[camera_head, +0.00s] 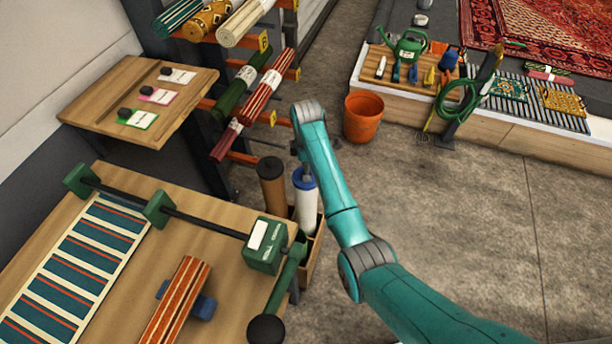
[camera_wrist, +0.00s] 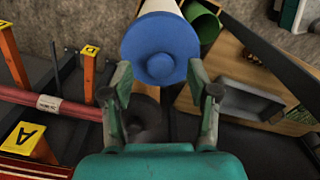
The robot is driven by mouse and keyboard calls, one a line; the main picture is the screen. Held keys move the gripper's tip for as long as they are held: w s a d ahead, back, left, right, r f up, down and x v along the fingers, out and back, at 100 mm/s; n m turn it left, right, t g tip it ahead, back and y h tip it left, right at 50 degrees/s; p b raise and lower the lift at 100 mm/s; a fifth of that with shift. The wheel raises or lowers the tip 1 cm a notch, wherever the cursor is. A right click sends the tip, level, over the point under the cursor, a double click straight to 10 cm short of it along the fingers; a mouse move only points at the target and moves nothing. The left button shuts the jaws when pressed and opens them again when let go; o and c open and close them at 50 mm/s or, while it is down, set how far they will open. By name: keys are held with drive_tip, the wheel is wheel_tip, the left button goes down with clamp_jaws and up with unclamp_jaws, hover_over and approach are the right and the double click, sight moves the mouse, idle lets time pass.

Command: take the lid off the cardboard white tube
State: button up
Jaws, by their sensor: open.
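The white tube (camera_head: 307,209) stands upright beside the workbench, with a blue lid (camera_head: 304,181) on its top end. In the wrist view the round blue lid (camera_wrist: 160,50) faces the camera, with a small knob at its centre and the white tube (camera_wrist: 158,6) behind it. My gripper (camera_head: 304,163) is just above the lid in the head view. In the wrist view my gripper (camera_wrist: 159,75) is open, its fingertips near the lower left and lower right of the lid. Whether either finger touches the lid is unclear.
A brown tube (camera_head: 272,188) stands close left of the white tube, in the same wooden box (camera_head: 311,256). The workbench (camera_head: 100,186) with a green clamp bar is at left. A rack of rolled rugs (camera_head: 250,88) is behind. An orange bucket (camera_head: 363,117) stands on open floor.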

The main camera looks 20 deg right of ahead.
drive_tip(key=shift+f, duration=0.75)
drive_tip(key=c, duration=1)
drive_tip(key=shift+c, duration=0.3)
drive_tip(key=shift+r, duration=0.15)
